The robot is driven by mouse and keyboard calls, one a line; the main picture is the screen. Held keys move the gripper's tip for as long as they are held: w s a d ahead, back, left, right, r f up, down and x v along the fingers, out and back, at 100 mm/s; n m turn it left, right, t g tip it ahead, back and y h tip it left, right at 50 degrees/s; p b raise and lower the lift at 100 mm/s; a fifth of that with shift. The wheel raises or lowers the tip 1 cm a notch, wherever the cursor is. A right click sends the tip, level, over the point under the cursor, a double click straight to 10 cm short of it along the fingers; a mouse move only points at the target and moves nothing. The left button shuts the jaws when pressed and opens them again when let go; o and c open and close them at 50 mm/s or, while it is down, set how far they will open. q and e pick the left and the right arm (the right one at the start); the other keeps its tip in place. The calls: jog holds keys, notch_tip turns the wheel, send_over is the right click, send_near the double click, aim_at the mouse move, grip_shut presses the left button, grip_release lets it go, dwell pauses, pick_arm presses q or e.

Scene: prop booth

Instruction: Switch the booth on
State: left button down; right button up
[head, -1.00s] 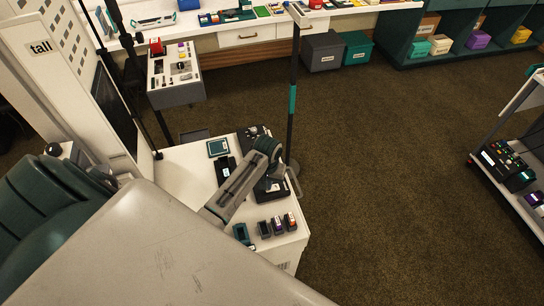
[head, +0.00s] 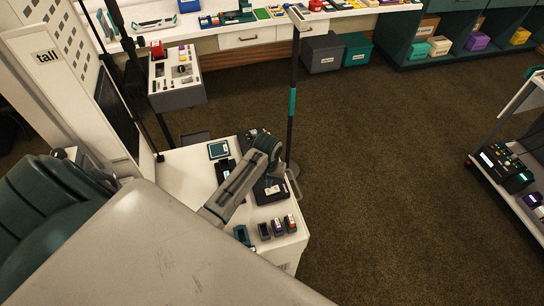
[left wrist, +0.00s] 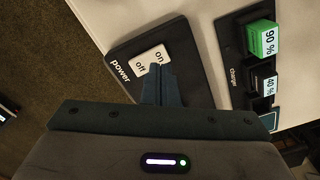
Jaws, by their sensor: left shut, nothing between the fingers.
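The dark power panel (left wrist: 192,62) lies on the white cart top. My right gripper is not in view.
Beside the panel a charger (left wrist: 237,75) holds a green battery (left wrist: 263,39) reading 90 % and another (left wrist: 265,84) reading 40 %. Several small blocks (head: 277,227) stand near the cart's front edge. A pole (head: 291,120) rises just behind the cart. Open carpet lies to the right.

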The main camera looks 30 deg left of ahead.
aim_at(268, 191)
pick_arm(q)
jog(key=shift+r, duration=2)
jog(key=shift+s+f, duration=0.1)
